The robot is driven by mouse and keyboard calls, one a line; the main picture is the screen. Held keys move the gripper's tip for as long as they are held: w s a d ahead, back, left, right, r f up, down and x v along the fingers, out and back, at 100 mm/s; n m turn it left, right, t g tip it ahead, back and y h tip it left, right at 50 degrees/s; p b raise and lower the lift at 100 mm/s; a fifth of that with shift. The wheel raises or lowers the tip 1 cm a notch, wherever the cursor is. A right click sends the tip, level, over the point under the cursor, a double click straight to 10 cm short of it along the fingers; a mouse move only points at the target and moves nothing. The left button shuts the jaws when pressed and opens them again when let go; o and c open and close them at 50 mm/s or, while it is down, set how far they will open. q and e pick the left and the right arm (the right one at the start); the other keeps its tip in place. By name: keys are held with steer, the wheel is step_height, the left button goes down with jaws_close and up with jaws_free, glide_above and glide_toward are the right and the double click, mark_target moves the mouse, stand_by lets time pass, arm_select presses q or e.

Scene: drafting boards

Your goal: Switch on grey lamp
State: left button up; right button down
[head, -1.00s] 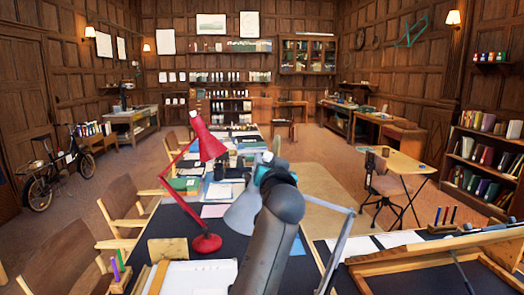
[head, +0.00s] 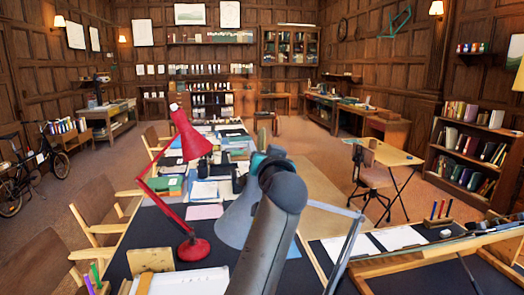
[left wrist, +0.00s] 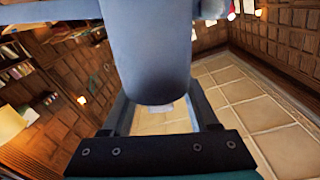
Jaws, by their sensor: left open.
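The grey lamp's cone-shaped shade (head: 237,219) hangs over the dark desk in the head view, partly hidden behind my left arm. Its thin grey arm (head: 345,245) slants down to the right; I cannot make out its switch. My left gripper (head: 264,160) is at the upper end of the shade, with its fingers mostly hidden in this view. In the left wrist view my open left gripper (left wrist: 160,101) has a smooth blue-grey rounded form, apparently part of the lamp, between or in front of its fingers; contact cannot be told. My right gripper is not in view.
A red lamp (head: 186,135) stands on the desk just left of the shade. Papers, a green book (head: 165,185) and pens lie around it. A tilted wooden drawing frame (head: 430,257) is at the right. Wooden chairs (head: 105,205) line the left side.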

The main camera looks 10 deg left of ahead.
arm_select(q)
steer(key=shift+c, duration=1.3)
jaws_close()
steer(key=shift+s+d+f+m+g+h+p, duration=0.15)
steer(key=shift+d+m+g+h+p, duration=0.55)
steer(key=shift+m+h+p, duration=1.35)
steer(key=shift+d+f+m+g+h+p, duration=0.1)
steer(key=shift+d+m+g+h+p, duration=0.3)
steer(key=shift+m+g+h, duration=1.75)
steer(key=shift+s+d+f+m+t+h+p, duration=0.3)
steer(key=shift+m+h+p, duration=0.85)
steer(key=shift+h, duration=2.45)
steer(key=shift+w+d+r+n, duration=0.15)
steer(key=shift+w+r+n, duration=0.05)
steer(key=shift+n, duration=0.05)
